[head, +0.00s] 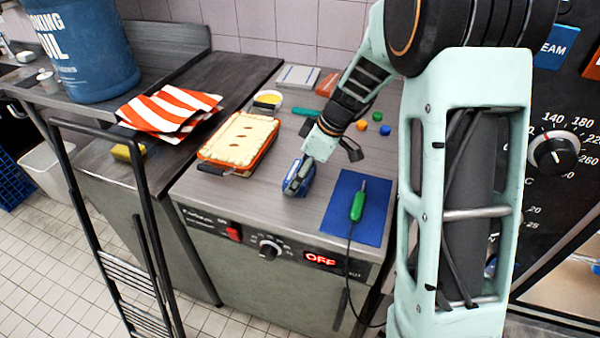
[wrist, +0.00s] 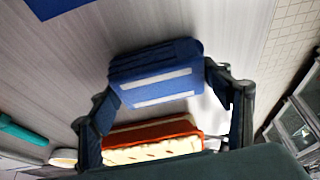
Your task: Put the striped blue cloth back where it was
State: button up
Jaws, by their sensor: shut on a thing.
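The striped blue cloth (head: 297,181) is a small folded blue bundle with a white stripe. In the head view it is at the front middle of the grey worktop, between the pie dish and the blue mat. My gripper (head: 304,165) comes down on it from above right and partly hides it. In the wrist view the cloth (wrist: 155,88) spans between the two fingers of my gripper (wrist: 165,92), which are shut on its ends. I cannot tell whether the cloth touches the worktop or hangs just above it.
A pie in an orange dish (head: 238,142) stands close left. A blue mat (head: 369,222) with a corded green-handled tool (head: 357,204) lies right. Small coloured discs (head: 362,125) lie behind. A red-and-white striped cloth (head: 170,108) and yellow sponge (head: 124,152) are on the left counter.

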jog(key=shift+f, duration=0.1)
jog(key=shift+f, duration=0.1)
jog(key=o, duration=1.1)
jog(key=shift+r, duration=0.4)
jog(key=v, duration=1.1)
jog(key=shift+d+r, duration=0.2)
jog(key=shift+r, duration=0.15)
